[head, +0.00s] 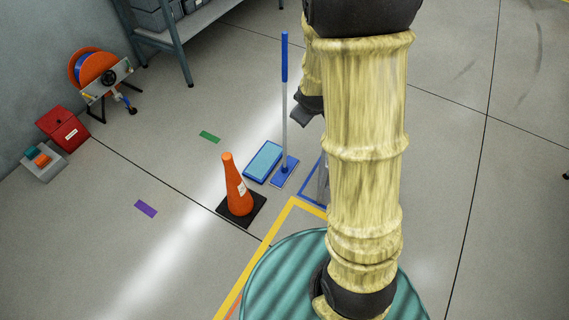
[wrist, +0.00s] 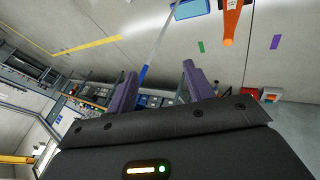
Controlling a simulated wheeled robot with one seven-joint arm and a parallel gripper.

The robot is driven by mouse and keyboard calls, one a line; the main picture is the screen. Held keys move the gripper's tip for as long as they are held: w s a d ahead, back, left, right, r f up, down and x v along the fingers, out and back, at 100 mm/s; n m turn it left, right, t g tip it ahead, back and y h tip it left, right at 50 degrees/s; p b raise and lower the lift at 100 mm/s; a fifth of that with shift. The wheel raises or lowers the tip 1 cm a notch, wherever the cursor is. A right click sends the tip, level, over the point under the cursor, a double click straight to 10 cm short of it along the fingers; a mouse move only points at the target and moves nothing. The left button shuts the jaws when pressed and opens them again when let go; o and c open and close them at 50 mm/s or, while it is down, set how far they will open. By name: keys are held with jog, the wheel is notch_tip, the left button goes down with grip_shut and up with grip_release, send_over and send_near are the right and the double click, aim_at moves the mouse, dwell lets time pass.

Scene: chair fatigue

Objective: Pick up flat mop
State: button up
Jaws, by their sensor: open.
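The flat mop (head: 285,115) stands upright on the floor left of my arm in the head view, with a blue grip on top, a grey pole and a flat blue head. In the wrist view the mop's pole (wrist: 157,44) runs down from the top, and its blue grip shows between my fingers in the picture. My gripper (wrist: 159,80) is open with two purple-grey fingers and holds nothing. In the head view only part of my gripper (head: 305,112) shows, right of the pole; my arm hides the rest. I cannot tell the depth gap between fingers and pole.
A blue tray (head: 263,160) and an orange cone (head: 237,190) stand beside the mop head. A ribbed teal round surface (head: 275,284) lies at the bottom. A hose reel (head: 96,75), red box (head: 63,130) and shelf (head: 182,52) line the wall. Floor at left is mostly clear.

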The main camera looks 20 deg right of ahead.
jog(key=w+d+f+n+t+h+b, duration=0.25)
jog(key=w+d+f+n+b, duration=0.3)
jog(key=w+f, duration=0.35)
jog(key=n+t+y+b, duration=0.4)
jog(key=n+t+b, duration=0.65)
jog(key=n, duration=1.25)
send_near(286, 77)
jog(key=s+r+g+b, duration=0.1)
jog(key=s+g+b, duration=0.1)
jog(key=s, duration=0.4)
jog(key=shift+d+r+n, duration=0.1)
jog(key=shift+r+n, duration=0.15)
jog(key=shift+r, duration=0.05)
jog(key=w+b, duration=0.1)
jog(key=w, duration=1)
jog(key=shift+w, duration=0.65)
